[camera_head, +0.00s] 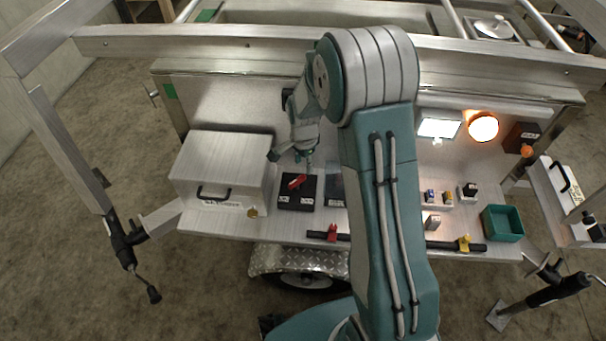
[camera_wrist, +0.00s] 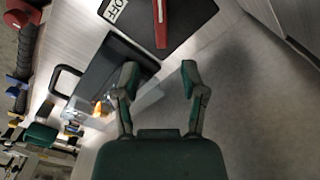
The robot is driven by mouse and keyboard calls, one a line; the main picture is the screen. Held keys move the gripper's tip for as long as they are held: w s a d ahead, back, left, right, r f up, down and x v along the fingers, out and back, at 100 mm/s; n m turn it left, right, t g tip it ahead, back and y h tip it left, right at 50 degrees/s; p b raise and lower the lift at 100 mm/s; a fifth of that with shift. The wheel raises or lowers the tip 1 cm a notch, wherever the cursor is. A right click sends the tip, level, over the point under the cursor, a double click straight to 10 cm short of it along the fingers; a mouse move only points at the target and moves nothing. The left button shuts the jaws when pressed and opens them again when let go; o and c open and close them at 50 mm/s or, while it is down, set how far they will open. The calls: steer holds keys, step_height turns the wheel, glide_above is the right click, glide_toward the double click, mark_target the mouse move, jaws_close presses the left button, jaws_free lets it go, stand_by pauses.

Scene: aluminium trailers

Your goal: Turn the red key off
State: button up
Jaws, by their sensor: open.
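The red key (camera_head: 297,182) is a red lever on a black switch box (camera_head: 289,205), which sits on the trailer's metal shelf. In the wrist view the red key (camera_wrist: 160,22) shows at the top, on the black plate (camera_wrist: 190,14), beside a white label reading OFF (camera_wrist: 115,10). My gripper (camera_wrist: 159,75) is open with nothing between its fingers. The key lies ahead of the fingertips and apart from them in that view. In the head view my gripper (camera_head: 290,157) is just behind and above the switch box, partly blurred into the arm.
A metal case (camera_head: 225,165) with a black handle stands left of the switch box. A red clamp (camera_head: 332,232) is on the front bar. My arm hides the shelf's middle. A green bin (camera_head: 502,223), a lit white lamp (camera_head: 438,128) and an orange lamp (camera_head: 483,127) are at right.

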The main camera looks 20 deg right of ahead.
mark_target(301, 176)
steer(key=f, duration=0.2)
steer(key=a+f, duration=0.1)
steer(key=f, duration=0.2)
steer(key=shift+a+f, duration=0.15)
steer(key=shift+d+f, duration=0.2)
steer(key=shift+f, duration=0.15)
steer(key=shift+d, duration=0.2)
steer(key=shift+a, duration=0.15)
jaws_close()
